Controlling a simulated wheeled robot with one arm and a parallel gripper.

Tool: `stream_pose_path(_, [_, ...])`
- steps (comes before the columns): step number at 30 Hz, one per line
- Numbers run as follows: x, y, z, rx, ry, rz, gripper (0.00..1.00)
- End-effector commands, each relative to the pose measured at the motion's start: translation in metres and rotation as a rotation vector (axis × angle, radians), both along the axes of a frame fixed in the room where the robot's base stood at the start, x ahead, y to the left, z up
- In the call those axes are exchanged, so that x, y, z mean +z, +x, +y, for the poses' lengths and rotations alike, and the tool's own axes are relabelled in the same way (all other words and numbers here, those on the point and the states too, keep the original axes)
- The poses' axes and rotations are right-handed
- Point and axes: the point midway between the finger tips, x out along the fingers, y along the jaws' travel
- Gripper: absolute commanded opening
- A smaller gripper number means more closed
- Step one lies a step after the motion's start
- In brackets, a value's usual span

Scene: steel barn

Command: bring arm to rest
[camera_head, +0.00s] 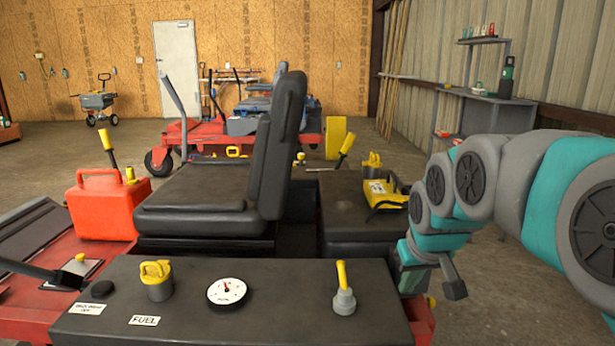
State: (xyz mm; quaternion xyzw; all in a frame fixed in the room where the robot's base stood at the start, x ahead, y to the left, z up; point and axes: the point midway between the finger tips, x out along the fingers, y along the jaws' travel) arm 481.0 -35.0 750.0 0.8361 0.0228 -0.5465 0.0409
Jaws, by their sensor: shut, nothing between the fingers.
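My teal and grey arm reaches in from the right edge and bends down in front of the machine. My gripper (455,289) hangs at its end, low and right of the black box behind the front panel. It is shut and empty, with its dark tip pointing down and to the right. It seems apart from the machine, though the exact gap is hard to tell.
A riding mower fills the foreground, with a black seat (201,207), a control panel (250,318) with a gauge, and a red fuel can (104,206). A grey shelf unit (486,108) stands behind my arm. Open floor lies beyond.

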Motion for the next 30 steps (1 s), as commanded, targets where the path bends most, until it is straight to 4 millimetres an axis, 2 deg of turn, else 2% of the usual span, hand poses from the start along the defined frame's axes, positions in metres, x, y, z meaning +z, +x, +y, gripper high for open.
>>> stream_pose_path(1, [-0.014, -0.029, 0.007, 0.001, -0.001, 0.056, 0.0])
stream_pose_path(3, [-0.037, -0.072, 0.016, -0.003, 0.004, 0.145, 0.0])
stream_pose_path(9, [-0.09, -0.191, 0.029, -0.041, 0.01, 0.382, 0.0])
stream_pose_path(12, [-0.108, -0.237, 0.032, -0.064, 0.011, 0.473, 0.0])
stream_pose_path(15, [-0.119, -0.268, 0.034, -0.082, 0.016, 0.535, 0.0])
stream_pose_path(19, [-0.124, -0.285, 0.035, -0.092, 0.018, 0.568, 0.0])
stream_pose_path(30, [-0.125, -0.286, 0.035, -0.093, 0.019, 0.571, 0.0])
